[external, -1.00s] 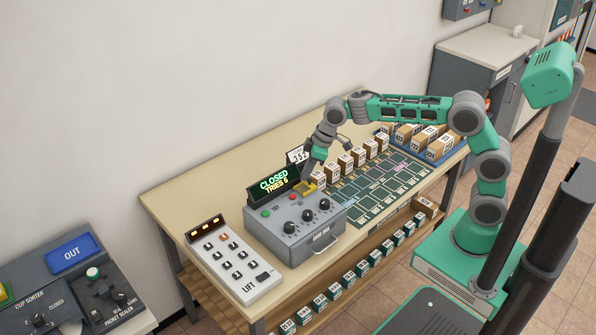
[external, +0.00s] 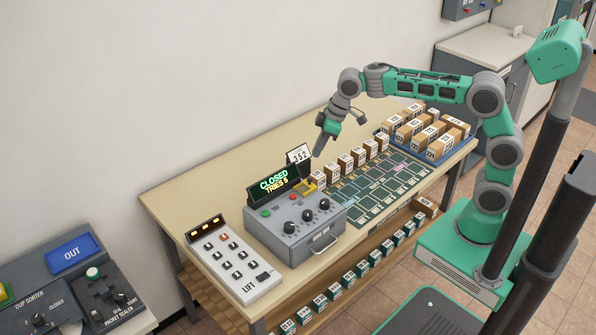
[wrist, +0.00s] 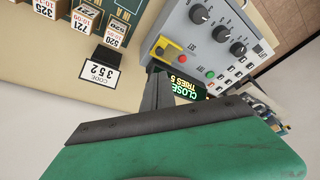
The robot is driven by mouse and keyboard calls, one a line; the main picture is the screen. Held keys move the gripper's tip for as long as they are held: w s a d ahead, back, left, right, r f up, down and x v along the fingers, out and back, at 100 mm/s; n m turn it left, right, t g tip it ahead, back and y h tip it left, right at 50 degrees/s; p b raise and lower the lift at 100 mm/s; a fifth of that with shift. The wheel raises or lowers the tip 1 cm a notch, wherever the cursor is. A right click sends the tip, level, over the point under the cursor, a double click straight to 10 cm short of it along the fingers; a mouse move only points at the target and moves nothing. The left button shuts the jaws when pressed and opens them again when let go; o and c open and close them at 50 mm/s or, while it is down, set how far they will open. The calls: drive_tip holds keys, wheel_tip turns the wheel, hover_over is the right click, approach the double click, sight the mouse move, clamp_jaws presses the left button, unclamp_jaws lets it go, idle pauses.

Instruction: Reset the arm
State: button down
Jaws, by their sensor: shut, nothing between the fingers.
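My gripper (external: 317,153) is shut and empty, pointing down in the air above the back of the grey control box. The arm reaches out from my base on the right, bent at the elbow. The control box (external: 318,232) has dark knobs, coloured buttons and a display (external: 273,182) reading "CLOSED TRIES 5". A small code card (external: 299,155) reading 352 stands just behind the box, left of the gripper. In the wrist view the shut fingers (wrist: 157,98) show beside the display, and the code card (wrist: 100,73) also shows there.
A LIFT keypad (external: 235,264) stands left of the box. A row of small boxes (external: 345,162) and a dark green mat (external: 375,195) lie to the right. A blue tray (external: 434,148) of cartons is at the far right. The table's back left is bare.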

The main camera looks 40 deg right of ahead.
drive_tip(key=s+d+f+m+g+h, duration=0.2)
drive_tip(key=s+d+f+m, duration=0.2)
drive_tip(key=s+d+f, duration=0.6)
drive_tip(key=s+d+m, duration=0.3)
drive_tip(key=s+d, duration=0.7)
drive_tip(key=d+r+m+t, duration=0.1)
drive_tip(key=d+r+t, duration=0.2)
drive_tip(key=d+r, duration=0.1)
drive_tip(key=shift+w+d+r+m+h, duration=0.3)
drive_tip(key=shift+w+d+m+h, duration=0.1)
drive_tip(key=shift+d, duration=0.3)
drive_tip(key=c, duration=2.2)
unclamp_jaws()
